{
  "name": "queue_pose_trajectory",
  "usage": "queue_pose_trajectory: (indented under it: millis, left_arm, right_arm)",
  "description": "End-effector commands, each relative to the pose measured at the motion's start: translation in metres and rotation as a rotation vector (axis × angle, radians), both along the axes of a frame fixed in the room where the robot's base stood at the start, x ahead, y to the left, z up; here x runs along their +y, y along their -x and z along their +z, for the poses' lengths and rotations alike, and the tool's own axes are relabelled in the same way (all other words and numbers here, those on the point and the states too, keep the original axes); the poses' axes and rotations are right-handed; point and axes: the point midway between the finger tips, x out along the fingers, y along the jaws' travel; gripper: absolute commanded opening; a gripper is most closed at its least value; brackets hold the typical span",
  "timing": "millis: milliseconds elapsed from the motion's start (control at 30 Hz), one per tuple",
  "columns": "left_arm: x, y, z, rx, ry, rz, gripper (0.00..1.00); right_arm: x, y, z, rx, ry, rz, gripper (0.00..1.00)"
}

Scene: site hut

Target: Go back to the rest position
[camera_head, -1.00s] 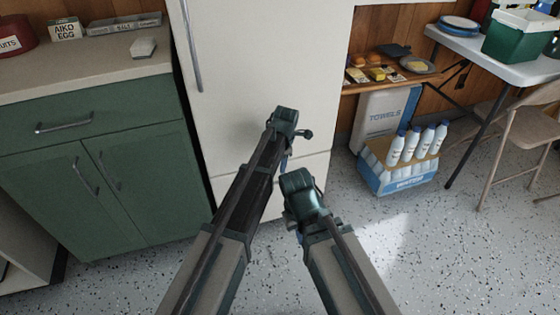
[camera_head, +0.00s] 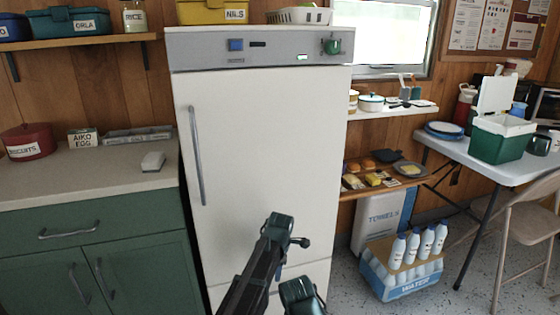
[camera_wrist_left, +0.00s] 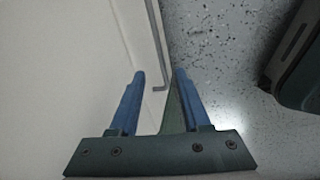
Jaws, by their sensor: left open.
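My left gripper (camera_wrist_left: 160,78) shows in the left wrist view with its two blue fingers apart and nothing between them. In the head view my left arm ends in front of the lower part of a tall white fridge (camera_head: 260,150), and only a small blue bit of the left gripper (camera_head: 279,272) shows below the wrist. The top of my right wrist shows at the bottom edge of the head view, right of the left arm. The right gripper's fingers are hidden, so its state does not show.
Green cabinets (camera_head: 95,228) with a pale counter stand left of the fridge. A crate of water bottles (camera_head: 402,284) sits on the floor at right, below a wooden shelf (camera_head: 360,192). A white table (camera_head: 490,168) and folding chair (camera_head: 525,215) stand further right.

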Motion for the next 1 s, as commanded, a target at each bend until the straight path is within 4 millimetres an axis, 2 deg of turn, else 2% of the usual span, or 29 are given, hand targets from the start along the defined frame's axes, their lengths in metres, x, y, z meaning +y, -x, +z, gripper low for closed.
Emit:
queue_pose_trajectory:
  millis: [33, 200, 500, 700, 1000]
  left_arm:
    - [0.014, 0.015, 0.0, 0.01, -0.012, -0.07, 0.47]
    - [0.057, 0.059, -0.001, 0.054, -0.062, -0.427, 0.47]
    - [0.117, 0.137, -0.003, 0.114, -0.127, -1.079, 0.47]
    - [0.139, 0.171, -0.003, 0.128, -0.15, -1.377, 0.47]
    - [0.157, 0.209, -0.003, 0.131, -0.171, -1.684, 0.47]
  right_arm:
    - [0.0, 0.0, 0.0, 0.0, 0.0, 0.0, 0.0]
    - [0.0, 0.0, 0.0, 0.0, 0.0, 0.0, 0.0]
    - [0.0, 0.0, 0.0, 0.0, 0.0, 0.0, 0.0]
    - [0.0, 0.0, 0.0, 0.0, 0.0, 0.0, 0.0]
    - [0.0, 0.0, 0.0, 0.0, 0.0, 0.0, 0.0]
